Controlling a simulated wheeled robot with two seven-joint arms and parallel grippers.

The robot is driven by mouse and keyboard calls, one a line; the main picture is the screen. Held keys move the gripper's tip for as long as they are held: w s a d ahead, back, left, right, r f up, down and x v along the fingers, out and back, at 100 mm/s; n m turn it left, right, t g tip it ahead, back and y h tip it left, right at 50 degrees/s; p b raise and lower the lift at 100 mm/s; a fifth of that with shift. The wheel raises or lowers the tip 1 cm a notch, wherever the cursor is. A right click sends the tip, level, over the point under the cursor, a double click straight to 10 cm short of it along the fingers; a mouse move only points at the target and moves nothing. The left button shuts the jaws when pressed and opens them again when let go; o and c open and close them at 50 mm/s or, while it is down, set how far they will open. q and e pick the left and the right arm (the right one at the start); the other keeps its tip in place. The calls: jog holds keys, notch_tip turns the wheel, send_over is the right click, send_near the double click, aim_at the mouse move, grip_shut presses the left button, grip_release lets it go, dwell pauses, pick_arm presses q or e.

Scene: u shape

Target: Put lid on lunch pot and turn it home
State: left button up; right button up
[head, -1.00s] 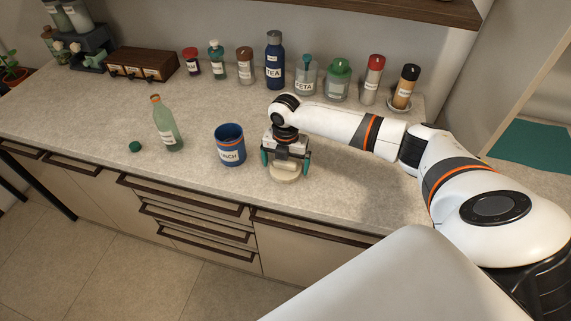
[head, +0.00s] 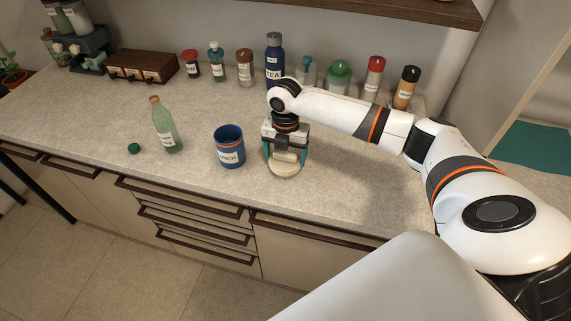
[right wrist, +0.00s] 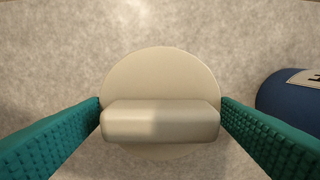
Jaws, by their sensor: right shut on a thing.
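The lid (head: 285,169) is a round cream disc with a raised bar handle, just right of the pot. My right gripper (head: 286,158) points down over the lid with its teal fingers shut on the bar handle, seen from above in the right wrist view (right wrist: 160,120). Whether the lid touches the counter I cannot tell. My left gripper is out of view.
Several jars and a blue tea flask (head: 274,62) line the wall behind. The counter (head: 200,185) is clear in front of the pot.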

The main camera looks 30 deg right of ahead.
notch_tip(320, 180, up, 6)
jog(key=shift+f+b, duration=0.1)
jog(key=shift+b, duration=0.35)
